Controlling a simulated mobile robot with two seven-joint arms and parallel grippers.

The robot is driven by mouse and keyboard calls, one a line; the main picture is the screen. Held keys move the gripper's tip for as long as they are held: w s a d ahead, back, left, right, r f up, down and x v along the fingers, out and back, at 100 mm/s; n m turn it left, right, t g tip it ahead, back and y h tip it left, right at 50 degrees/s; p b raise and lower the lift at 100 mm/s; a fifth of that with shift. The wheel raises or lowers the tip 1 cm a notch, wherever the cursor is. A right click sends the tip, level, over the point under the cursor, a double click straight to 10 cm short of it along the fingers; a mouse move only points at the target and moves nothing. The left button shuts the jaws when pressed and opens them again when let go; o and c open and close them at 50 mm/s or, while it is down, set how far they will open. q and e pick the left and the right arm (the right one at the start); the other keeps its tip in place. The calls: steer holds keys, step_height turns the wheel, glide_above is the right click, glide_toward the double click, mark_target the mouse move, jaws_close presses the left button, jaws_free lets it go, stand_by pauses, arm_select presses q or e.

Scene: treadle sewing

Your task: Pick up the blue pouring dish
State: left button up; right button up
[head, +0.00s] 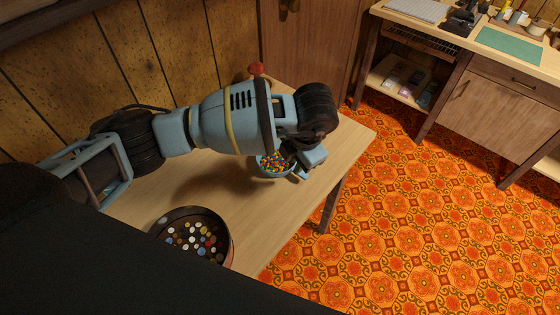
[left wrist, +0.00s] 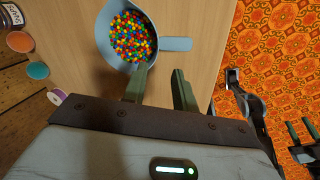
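The blue pouring dish (head: 272,176) stands upright on the wooden table near its right edge, filled with small multicoloured beads. In the left wrist view the dish (left wrist: 103,32) has a spout-like point and a flat handle (left wrist: 177,44) to the right. My left gripper (head: 303,168) is over the handle side of the dish, partly hiding it. In the left wrist view its two fingers (left wrist: 159,72) are apart, with the handle just beyond the tips; I see no grip on it. My right gripper (left wrist: 303,128) shows at the right edge of that view, over the floor, its fingers apart.
A round dark tin (head: 228,240) of buttons stands on the table (head: 255,225) at the front. Small jars and a reel (left wrist: 57,97) are at the left in the wrist view. A sewing desk with a green mat (head: 510,46) is at the far right across patterned floor.

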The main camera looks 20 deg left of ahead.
mark_target(302, 174)
arm_select(q)
steer(key=shift+a+x, duration=0.1)
steer(key=shift+x, duration=1.4)
steer(key=shift+a+x, duration=0.15)
steer(key=shift+x, duration=1.3)
steer(key=shift+w, duration=0.2)
jaws_close()
